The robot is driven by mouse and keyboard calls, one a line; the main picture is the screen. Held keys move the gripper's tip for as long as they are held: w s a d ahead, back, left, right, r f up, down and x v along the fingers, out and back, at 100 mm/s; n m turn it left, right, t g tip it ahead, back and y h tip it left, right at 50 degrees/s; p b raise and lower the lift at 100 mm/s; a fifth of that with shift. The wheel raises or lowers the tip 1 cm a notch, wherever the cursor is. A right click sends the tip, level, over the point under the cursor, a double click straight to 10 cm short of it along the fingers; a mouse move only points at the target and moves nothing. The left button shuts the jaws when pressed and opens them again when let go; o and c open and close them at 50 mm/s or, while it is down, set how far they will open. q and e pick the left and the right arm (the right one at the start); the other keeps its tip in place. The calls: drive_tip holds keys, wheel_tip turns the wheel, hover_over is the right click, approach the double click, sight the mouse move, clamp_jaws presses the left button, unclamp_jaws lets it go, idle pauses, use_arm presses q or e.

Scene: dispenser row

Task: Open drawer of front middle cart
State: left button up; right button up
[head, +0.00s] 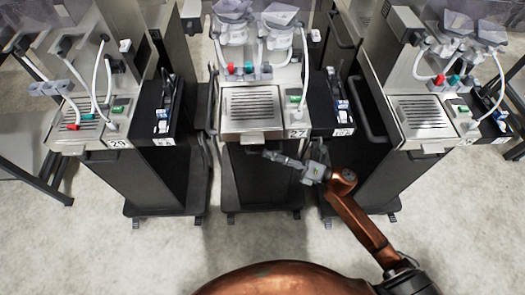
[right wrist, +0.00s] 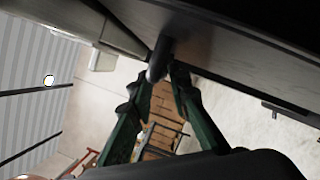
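The front middle cart (head: 228,165) stands upright, labelled 27, with a dark body below its drip tray. Its drawer front lies under the tray's edge; I see no open gap there, though it is dark. My right gripper (head: 268,154) reaches in from the right, close to the cart's front just below the tray. In the right wrist view, the green fingers of my right gripper (right wrist: 162,72) are apart. A dark rounded bar handle (right wrist: 158,60) lies at the fingertips, close to both; firm contact cannot be told. My left gripper is not in view.
A similar cart labelled 29 (head: 117,142) stands left, and another cart (head: 428,146) stands right. The middle cart carries cups, hoses and a side box (head: 342,132). Dark side handles stick out between carts. The pale floor (head: 130,250) in front is clear.

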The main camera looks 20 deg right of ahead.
drive_tip(key=shift+x, duration=1.4)
drive_tip(key=shift+c, duration=0.2)
clamp_jaws()
